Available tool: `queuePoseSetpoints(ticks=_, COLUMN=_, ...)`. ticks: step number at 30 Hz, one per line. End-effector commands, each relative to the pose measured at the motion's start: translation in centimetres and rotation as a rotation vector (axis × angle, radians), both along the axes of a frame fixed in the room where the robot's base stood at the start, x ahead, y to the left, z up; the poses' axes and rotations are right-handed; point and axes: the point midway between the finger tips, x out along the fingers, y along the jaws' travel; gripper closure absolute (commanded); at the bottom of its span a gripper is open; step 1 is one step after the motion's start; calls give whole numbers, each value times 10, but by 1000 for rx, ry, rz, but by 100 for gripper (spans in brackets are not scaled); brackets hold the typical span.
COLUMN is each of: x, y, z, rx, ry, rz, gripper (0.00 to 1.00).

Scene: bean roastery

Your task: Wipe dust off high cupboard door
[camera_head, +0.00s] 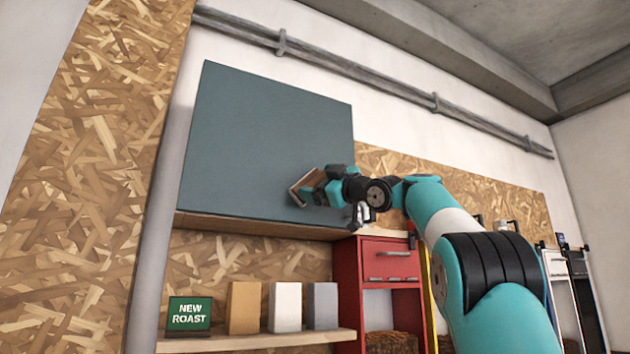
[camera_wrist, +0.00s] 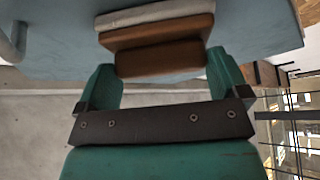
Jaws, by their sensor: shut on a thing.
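The high cupboard door (camera_head: 265,140) is a flat blue-grey panel on the upper wall. It also fills the top of the wrist view (camera_wrist: 60,55). No dust can be made out on it from here. My gripper (camera_head: 312,190) is at the door's lower right part. It is shut on a brown block with a pale face layer (camera_head: 300,183). In the wrist view the block (camera_wrist: 160,55) sits between the two teal fingers, its pale layer toward the door. Whether that layer touches the door I cannot tell.
A shelf (camera_head: 260,340) below holds a green "NEW ROAST" sign (camera_head: 189,314) and several upright bags or boxes (camera_head: 243,307). A red cabinet (camera_head: 385,255) stands right of it. A pipe (camera_head: 370,75) runs along the wall above the cupboard.

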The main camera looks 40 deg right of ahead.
Motion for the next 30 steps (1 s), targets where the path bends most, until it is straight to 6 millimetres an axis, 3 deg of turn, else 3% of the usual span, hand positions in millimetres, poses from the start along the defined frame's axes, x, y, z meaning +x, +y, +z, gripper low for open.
queuePoseSetpoints(ticks=20, x=12, y=38, z=-1, rx=1, ry=1, rz=3, gripper=26)
queuePoseSetpoints(ticks=30, x=18, y=66, z=-2, rx=0, ry=0, rz=3, gripper=26)
